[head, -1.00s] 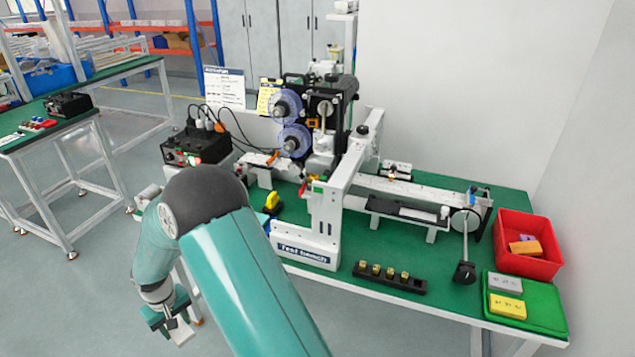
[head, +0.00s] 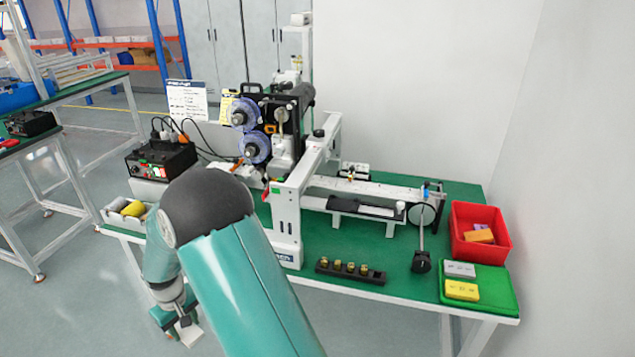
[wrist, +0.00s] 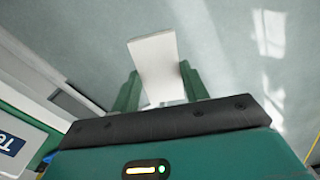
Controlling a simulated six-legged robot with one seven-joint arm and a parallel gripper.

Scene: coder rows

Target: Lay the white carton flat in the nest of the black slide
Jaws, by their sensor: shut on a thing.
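The white carton (wrist: 157,62) is a flat pale piece held between the two green fingers of my gripper (wrist: 160,88) in the wrist view. It sticks out past the fingertips over the grey floor. In the head view my gripper (head: 176,322) hangs low at the bottom left, in front of the bench, with the carton (head: 191,335) at its tip. The black slide (head: 365,208) lies beneath the white rail on the right half of the bench, well away from my gripper. The inside of its nest is too small to make out.
A white press frame (head: 288,215) with blue reels stands mid-bench. A black block with several brass pieces (head: 350,271) lies at the front edge. A red bin (head: 480,240) and a green tray (head: 505,285) stand at right. A white tray (head: 118,212) sits at left.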

